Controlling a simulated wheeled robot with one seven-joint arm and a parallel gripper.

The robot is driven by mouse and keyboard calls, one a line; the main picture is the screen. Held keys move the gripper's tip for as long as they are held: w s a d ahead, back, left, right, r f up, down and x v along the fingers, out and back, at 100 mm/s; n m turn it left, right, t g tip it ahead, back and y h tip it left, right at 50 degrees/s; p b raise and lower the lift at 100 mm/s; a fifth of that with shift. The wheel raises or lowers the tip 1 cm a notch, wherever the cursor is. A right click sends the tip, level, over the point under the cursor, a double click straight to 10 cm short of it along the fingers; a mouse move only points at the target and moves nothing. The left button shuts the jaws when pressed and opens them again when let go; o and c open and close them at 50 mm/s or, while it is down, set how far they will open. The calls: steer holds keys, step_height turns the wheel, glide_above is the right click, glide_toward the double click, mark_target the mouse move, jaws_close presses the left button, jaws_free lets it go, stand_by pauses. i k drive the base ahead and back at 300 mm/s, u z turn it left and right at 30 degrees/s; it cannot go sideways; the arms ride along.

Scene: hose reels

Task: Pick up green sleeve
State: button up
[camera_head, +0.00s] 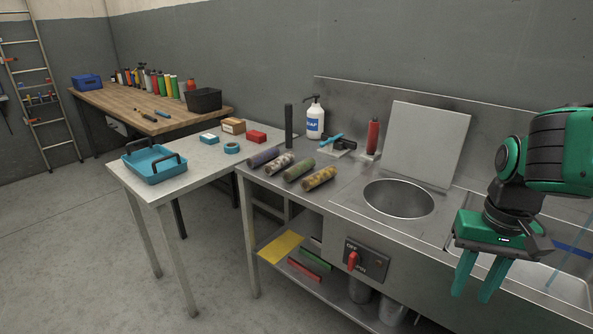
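The green sleeve (299,169) is a muted green cylinder lying on its side on the steel counter. It is third from the left in a row of similar sleeves: a purple-grey sleeve (264,157) and a black-and-white patterned sleeve (279,164) on its left, a yellow mottled sleeve (319,179) close on its right. My gripper (471,296) is at the right, in front of the sink unit, well away from the sleeve. Its two green fingers point down, stand apart and hold nothing.
A round basin (398,198) lies between the sleeves and my gripper. A dark upright cylinder (289,126), a soap bottle (315,120) and a red bottle (373,136) stand behind the sleeves. A side table (196,167) adjoins at left.

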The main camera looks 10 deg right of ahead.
mark_target(293, 172)
steer(key=i, duration=0.95)
steer(key=z, duration=0.05)
steer(key=k, duration=1.05)
steer(key=u, duration=0.55)
steer(key=i, duration=1.45)
steer(key=z, duration=0.35)
